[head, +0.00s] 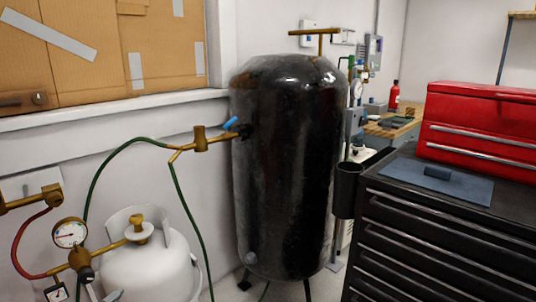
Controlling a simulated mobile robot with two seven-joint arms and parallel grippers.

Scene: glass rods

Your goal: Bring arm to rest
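Neither of my grippers nor my arms shows in the head view. No glass rods can be made out. A black tool cabinet (440,240) with several drawers stands at the right. A blue-grey mat (465,188) lies on its top, and a small dark block (437,172) sits on the mat.
A tall black tank (285,170) stands in the middle by the wall. A white gas cylinder (150,270) with brass fittings and a gauge (70,233) is at the lower left. A red toolbox (485,128) sits on the cabinet. A wooden bench (388,130) is behind.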

